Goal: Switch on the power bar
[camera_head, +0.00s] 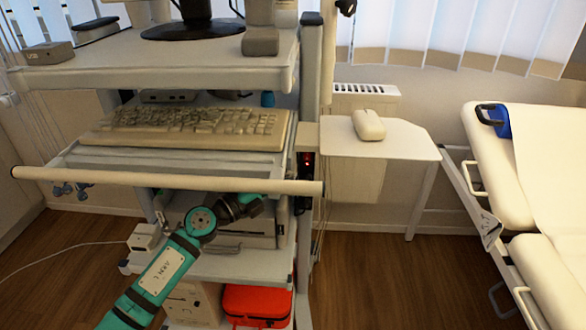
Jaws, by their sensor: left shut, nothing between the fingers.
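The power bar (307,172) is a narrow dark strip mounted upright on the right side post of the cart. A small red light shows near its top, and the cart's white front rail crosses in front of its lower part. My left arm, teal and black, comes in from the bottom left and reaches under the rail. My left gripper (262,199) is shut and empty, left of the power bar and at about its lower end in the picture; its fingertips are hard to make out, so contact cannot be told. My right gripper is not in view.
The cart holds a keyboard (185,127) above the long white rail (180,181). A printer-like box and a red bag (257,303) sit below. A side shelf with a white mouse (368,125) juts out right. A bed (540,190) stands far right, with open floor between.

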